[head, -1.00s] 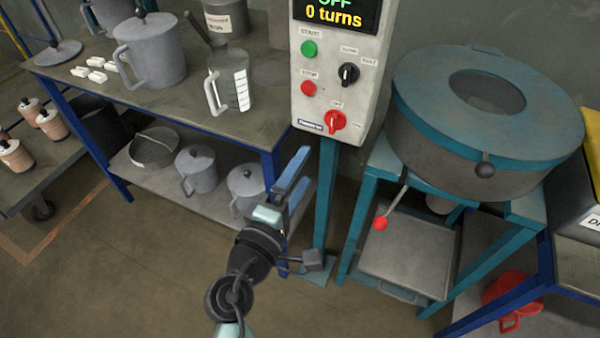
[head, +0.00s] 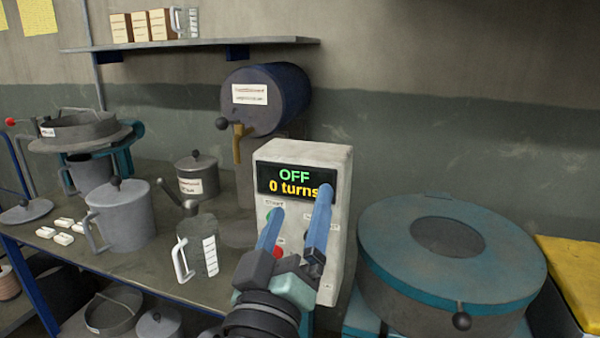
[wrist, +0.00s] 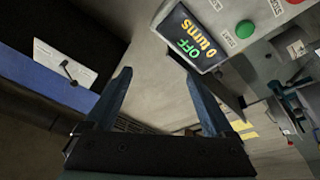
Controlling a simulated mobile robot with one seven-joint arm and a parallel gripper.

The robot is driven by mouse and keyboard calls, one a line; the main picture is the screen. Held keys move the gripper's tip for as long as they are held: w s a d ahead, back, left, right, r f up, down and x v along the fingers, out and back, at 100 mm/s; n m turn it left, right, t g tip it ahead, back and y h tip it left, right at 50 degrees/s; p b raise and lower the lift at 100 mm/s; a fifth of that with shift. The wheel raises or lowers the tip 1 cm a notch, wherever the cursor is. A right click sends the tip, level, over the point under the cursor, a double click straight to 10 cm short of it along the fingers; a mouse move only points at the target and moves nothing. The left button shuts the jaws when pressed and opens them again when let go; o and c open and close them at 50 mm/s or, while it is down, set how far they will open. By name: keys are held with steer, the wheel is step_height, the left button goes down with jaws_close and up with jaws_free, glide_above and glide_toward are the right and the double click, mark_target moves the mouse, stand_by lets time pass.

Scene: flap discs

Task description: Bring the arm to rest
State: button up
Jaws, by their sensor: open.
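My gripper (head: 296,232) is open and empty, with its two blue fingers pointing up in front of the control box (head: 340,163) in the head view. The fingers cover part of the box's face and its buttons; I cannot tell from this view how close they are to it. The box's display (head: 292,182) reads OFF and 0 turns. In the wrist view my gripper (wrist: 165,95) shows its fingers spread apart with nothing between them. The display (wrist: 197,38) and a green button (wrist: 245,29) show beyond them.
The drum machine (head: 375,262) with its teal lid stands to the right. A bench (head: 150,258) on the left holds a grey lidded pot (head: 122,222) and a measuring jug (head: 199,243). A dark blue barrel (head: 285,95) with a tap and a shelf (head: 190,43) are behind.

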steer(key=s+r+m+t+y, duration=0.2)
steer(key=s+r+m+t, duration=0.15)
steer(key=s+r, duration=0.6)
steer(key=s+r+m+t+y, duration=0.25)
steer(key=s+r+t, duration=0.2)
steer(key=r, duration=0.95)
step_height(320, 180, up, 16)
steer(key=n+g+p, duration=0.1)
steer(key=p, duration=1.6)
steer(key=shift+w+d, duration=0.2)
steer(key=shift+w, duration=0.05)
steer(key=shift+f, duration=0.15)
steer(key=shift+c, duration=0.3)
